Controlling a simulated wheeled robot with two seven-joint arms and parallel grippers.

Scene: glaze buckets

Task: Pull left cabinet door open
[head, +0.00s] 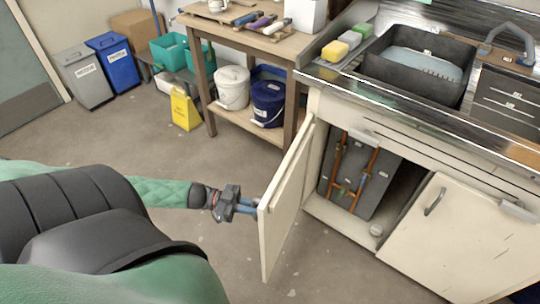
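The left cabinet door (286,207) is a cream panel under the sink counter. It stands swung well out from the cabinet, and the opening behind it shows copper pipes (347,170) on a grey panel. My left gripper (252,206) is at the free edge of the door, on its outer side. Its blue-grey fingers reach to the door edge, and their tips are partly hidden there. I cannot tell whether they hold a handle or the door. My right gripper is not in view.
The right cabinet door (447,240) is also cream, with a metal handle. A wooden bench (240,42) with a white bucket (232,88) and a blue bucket (268,103) stands behind. The floor around the open door is clear.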

